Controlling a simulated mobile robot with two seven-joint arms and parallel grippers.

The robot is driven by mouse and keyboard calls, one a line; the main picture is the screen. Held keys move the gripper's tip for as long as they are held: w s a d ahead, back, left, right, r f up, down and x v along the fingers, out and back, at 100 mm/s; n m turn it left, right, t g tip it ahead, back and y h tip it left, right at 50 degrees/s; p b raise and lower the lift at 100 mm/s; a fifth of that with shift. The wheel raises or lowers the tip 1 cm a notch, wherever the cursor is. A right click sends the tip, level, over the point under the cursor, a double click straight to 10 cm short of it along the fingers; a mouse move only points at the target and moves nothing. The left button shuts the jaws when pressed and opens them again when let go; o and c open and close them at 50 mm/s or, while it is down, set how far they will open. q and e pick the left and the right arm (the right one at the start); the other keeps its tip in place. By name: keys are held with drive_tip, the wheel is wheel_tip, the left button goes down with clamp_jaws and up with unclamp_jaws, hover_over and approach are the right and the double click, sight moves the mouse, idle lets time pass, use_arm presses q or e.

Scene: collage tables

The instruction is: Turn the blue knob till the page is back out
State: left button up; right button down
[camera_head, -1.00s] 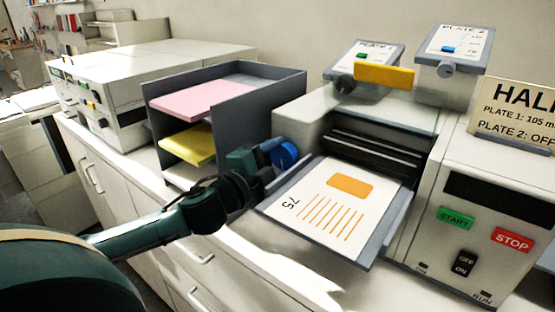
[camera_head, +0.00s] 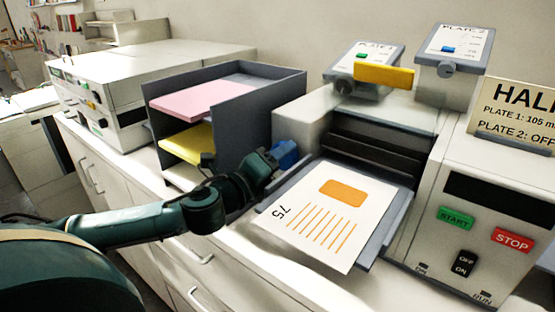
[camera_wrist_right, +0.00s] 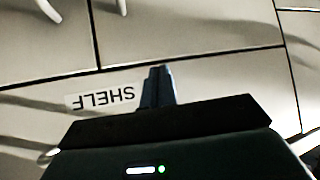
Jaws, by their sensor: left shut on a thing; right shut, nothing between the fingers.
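The blue knob (camera_head: 285,154) is on the left side of the laminator-like machine (camera_head: 380,125). My left gripper (camera_head: 273,160) is at the knob and shut on it, covering part of it. The page (camera_head: 318,217) is white with an orange block, orange lines and the number 75. It lies on the grey tray (camera_head: 375,250) in front of the dark rollers, and its front edge reaches over the tray's front edge. My right gripper (camera_wrist_right: 160,72) shows only in the right wrist view. It is shut and empty, in front of cabinet fronts with a SHELF label (camera_wrist_right: 103,97).
A grey paper rack (camera_head: 240,120) with pink and yellow sheets stands left of the knob, close to my left gripper. A control panel with START (camera_head: 457,217) and STOP (camera_head: 512,240) buttons is to the right. Two plate dials stand on top at the back.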

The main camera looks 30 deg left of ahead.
use_arm(q)
drive_tip(key=shift+m, duration=0.9)
drive_tip(key=o, duration=1)
